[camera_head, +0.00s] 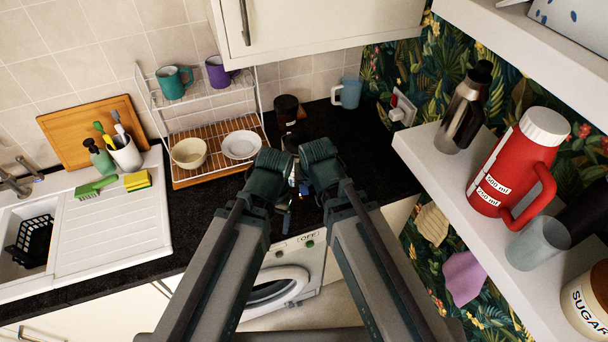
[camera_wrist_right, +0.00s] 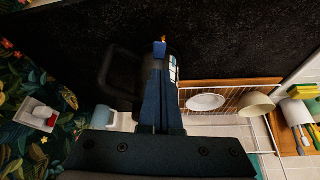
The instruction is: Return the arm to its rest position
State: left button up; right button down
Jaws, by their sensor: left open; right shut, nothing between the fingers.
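Both of my arms reach forward from the bottom of the head view, over the front edge of the black worktop. My left gripper (camera_head: 286,218) is the lower one, small and partly hidden among the wrists; it is open, with nothing seen in it. My right gripper (camera_head: 303,188) is just above it, beside the left wrist. In the right wrist view the right gripper (camera_wrist_right: 160,48) has its fingers together and empty, with dark worktop beyond. I cannot tell whether the two wrists touch.
A wire rack (camera_head: 204,119) with bowl (camera_head: 189,152) and plate (camera_head: 240,145) stands behind left. A dark jar (camera_head: 287,108) and blue jug (camera_head: 348,94) stand at the back. Shelves (camera_head: 426,150) with a red flask (camera_head: 508,170) flank the right. A washing machine (camera_head: 312,266) is below.

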jog(key=shift+s+r, duration=0.3)
jog(key=shift+r, duration=0.05)
jog(key=s+d+f+n+g+h+b, duration=0.1)
jog(key=s+f+g+b, duration=0.4)
jog(key=s+f+b, duration=0.6)
notch_tip(320, 180, down, 2)
jog(key=shift+s+d+f+n+h, duration=0.1)
jog(key=shift+s+d+n+h, duration=0.1)
jog(key=shift+d+n+h, duration=0.45)
